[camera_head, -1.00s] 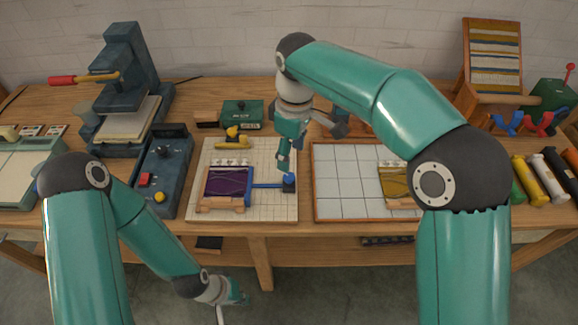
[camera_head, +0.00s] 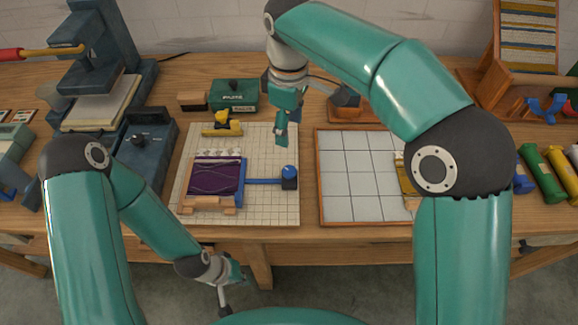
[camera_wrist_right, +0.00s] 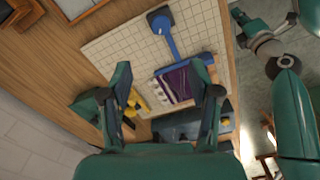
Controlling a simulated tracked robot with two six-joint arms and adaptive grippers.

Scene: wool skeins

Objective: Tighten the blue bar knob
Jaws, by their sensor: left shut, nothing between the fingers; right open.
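The blue knob (camera_head: 289,171) sits on a dark block at the right end of a blue bar (camera_head: 262,181). The bar runs from the blue edge of a small wooden frame holding purple cloth (camera_head: 215,176). The right wrist view shows the knob (camera_wrist_right: 161,22) at the top, ahead of my fingers. My right gripper (camera_head: 281,140) points down over the gridded board, behind the knob in the picture and apart from it. Its two fingers (camera_wrist_right: 162,72) stand open and empty. My left gripper (camera_head: 233,287) hangs low in front of the bench, shut and empty, far from the knob.
The gridded board (camera_head: 262,211) also bears a yellow tool (camera_head: 222,124). A tiled tray (camera_head: 345,221) lies to its right, partly behind my right arm. A green box (camera_head: 233,95) stands behind, and a dark blue machine (camera_head: 145,150) stands left.

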